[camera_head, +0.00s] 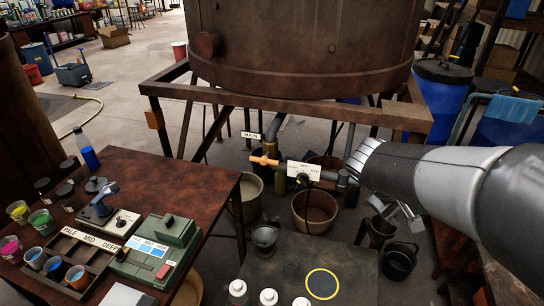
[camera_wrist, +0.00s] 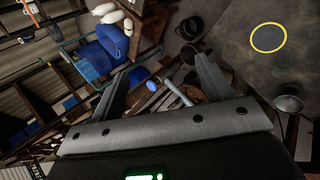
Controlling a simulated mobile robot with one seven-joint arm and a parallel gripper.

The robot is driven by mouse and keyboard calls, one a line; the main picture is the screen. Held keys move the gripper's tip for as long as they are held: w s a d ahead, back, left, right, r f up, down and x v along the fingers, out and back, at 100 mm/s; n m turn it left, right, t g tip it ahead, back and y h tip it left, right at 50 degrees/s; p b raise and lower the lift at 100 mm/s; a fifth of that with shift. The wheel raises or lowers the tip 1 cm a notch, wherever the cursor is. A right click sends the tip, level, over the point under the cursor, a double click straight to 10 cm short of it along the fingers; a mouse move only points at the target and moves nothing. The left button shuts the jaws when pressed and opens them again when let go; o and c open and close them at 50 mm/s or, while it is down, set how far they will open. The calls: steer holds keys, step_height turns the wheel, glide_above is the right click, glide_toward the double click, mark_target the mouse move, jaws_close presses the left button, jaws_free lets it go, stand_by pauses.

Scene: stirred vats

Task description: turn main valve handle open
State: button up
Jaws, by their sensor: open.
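The main valve handle (camera_head: 264,160) is an orange bar on the pipe below the big vat, in the head view. A white sign reading MAIN (camera_head: 251,135) hangs just above it. A second white label plate (camera_head: 303,170) sits on the pipe to its right. My gripper (camera_head: 397,213) is well to the right of the handle and apart from it, partly hidden by my arm. In the wrist view my gripper (camera_wrist: 168,82) has its two fingers spread, with no object clearly held between them. I cannot make out the handle in the wrist view.
The rusty vat (camera_head: 300,50) rests on a brown metal frame (camera_head: 285,106). Buckets stand below, including a brown one (camera_head: 314,212). A dark table (camera_head: 345,262) with a yellow ring is in front. A brown table (camera_head: 160,170) with cups and devices stands left. Blue barrels (camera_head: 440,95) stand right.

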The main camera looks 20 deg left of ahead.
steer(key=w+a+f+n+t+h, duration=0.2)
steer(key=w+a+n+t, duration=0.15)
steer(key=w+a, duration=0.4)
steer(key=n+t+y, duration=0.9)
steer(key=n+t, duration=0.1)
steer(key=n, duration=0.8)
glide_toward(263, 162)
steer(key=w, duration=1.2)
steer(key=shift+w, duration=0.15)
